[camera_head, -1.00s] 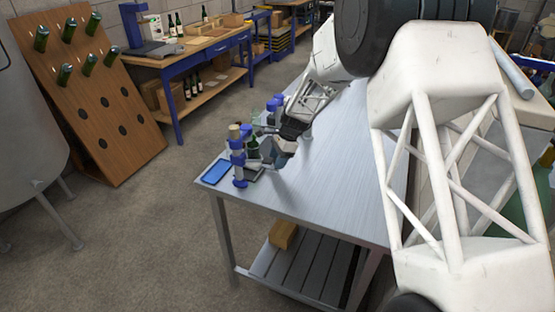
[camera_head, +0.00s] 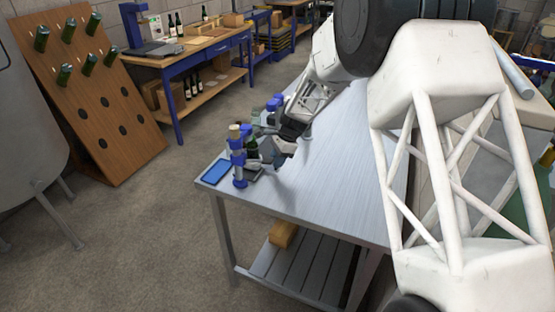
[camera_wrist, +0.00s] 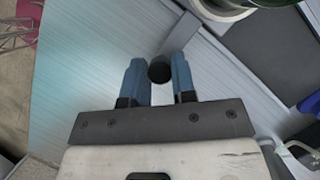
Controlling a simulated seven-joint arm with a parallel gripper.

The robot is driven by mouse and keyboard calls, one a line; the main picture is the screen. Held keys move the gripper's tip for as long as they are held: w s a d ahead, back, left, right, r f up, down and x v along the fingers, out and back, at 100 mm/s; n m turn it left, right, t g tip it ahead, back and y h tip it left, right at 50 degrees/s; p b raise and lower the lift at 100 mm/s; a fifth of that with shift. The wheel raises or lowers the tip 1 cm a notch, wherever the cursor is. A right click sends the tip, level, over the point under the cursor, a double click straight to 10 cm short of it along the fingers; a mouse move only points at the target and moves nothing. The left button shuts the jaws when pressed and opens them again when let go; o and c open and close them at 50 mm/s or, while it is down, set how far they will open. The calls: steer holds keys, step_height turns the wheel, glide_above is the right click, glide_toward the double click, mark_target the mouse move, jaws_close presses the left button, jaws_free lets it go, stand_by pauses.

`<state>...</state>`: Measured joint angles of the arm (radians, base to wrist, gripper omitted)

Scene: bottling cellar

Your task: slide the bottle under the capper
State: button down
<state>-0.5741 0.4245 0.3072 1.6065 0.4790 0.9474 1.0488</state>
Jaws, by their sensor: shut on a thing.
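In the wrist view my gripper (camera_wrist: 158,80) has its two blue fingers closed around a dark round knob (camera_wrist: 160,69). A grey bar (camera_wrist: 181,33) runs from the knob toward the top. A dark green bottle (camera_wrist: 268,2) is cut off at the top right, beside a pale round rim (camera_wrist: 225,12). In the head view the blue capper (camera_head: 238,162) stands at the table's near left corner. The green bottle (camera_head: 252,145) stands close beside it, partly hidden. My gripper (camera_head: 272,150) is just right of the bottle, low over the table; its fingertips are hard to make out.
A blue tray (camera_head: 215,172) lies at the table's left corner. Other blue-topped items (camera_head: 273,103) stand behind the capper. The bare tabletop (camera_head: 335,170) is clear to the right. A bottle rack (camera_head: 95,105) and a workbench (camera_head: 195,45) stand apart at the back left.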

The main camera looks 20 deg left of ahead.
steer(key=shift+s, duration=1.95)
steer(key=c, duration=0.9)
jaws_free()
steer(key=shift+c, duration=0.2)
steer(key=shift+r, duration=0.1)
steer(key=v, duration=0.7)
steer(key=shift+r, duration=0.25)
steer(key=shift+d, duration=0.1)
steer(key=shift+d, duration=0.1)
